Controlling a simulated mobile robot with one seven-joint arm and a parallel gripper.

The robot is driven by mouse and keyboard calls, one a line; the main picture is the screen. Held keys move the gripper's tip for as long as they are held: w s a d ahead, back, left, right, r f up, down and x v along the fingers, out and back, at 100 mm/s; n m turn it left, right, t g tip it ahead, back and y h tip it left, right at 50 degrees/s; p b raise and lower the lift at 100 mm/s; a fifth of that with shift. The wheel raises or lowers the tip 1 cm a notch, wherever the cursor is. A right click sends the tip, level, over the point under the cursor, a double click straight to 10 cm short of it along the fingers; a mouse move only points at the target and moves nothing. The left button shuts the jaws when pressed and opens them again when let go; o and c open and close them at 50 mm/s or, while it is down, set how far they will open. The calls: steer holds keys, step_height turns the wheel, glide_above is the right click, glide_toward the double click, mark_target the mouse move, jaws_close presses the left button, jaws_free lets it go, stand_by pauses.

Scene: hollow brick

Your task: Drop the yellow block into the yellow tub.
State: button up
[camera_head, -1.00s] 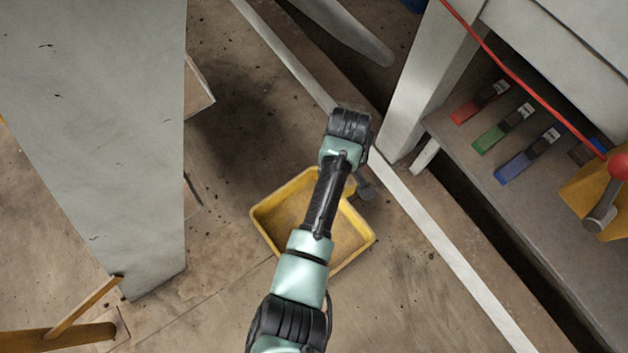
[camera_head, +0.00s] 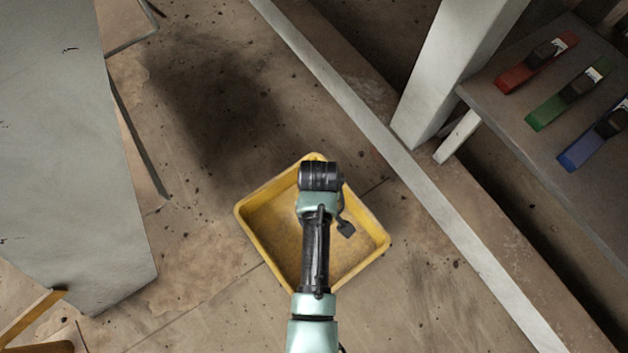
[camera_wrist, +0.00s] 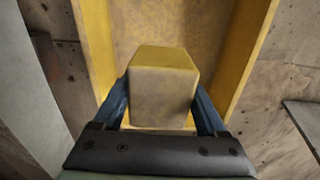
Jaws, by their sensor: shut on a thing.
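The yellow block (camera_wrist: 163,88) is a worn, dull yellow cube held between the two blue fingers of my gripper (camera_wrist: 165,108) in the wrist view. My gripper is shut on it. The yellow tub (camera_head: 258,244) sits on the floor in the head view, square, shallow and open at the top. My arm crosses over the tub there, and its dark wrist end is over the tub's far part. The tub's walls also show behind the block in the wrist view (camera_wrist: 252,45). The block is hidden in the head view. Its height above the tub is hard to tell.
A grey panel (camera_head: 75,160) stands at the left. A pale post (camera_head: 455,70) and a shelf (camera_head: 490,90) with red, green and blue marked pieces stand at the right. A pale strip (camera_head: 400,170) runs along the floor. The brown floor around the tub is mostly clear.

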step_height(320, 180, down, 6)
steer(key=b, duration=0.6)
steer(key=shift+r, duration=0.25)
steer(key=o, duration=1.5)
step_height(320, 180, up, 13)
steer(key=p, duration=1)
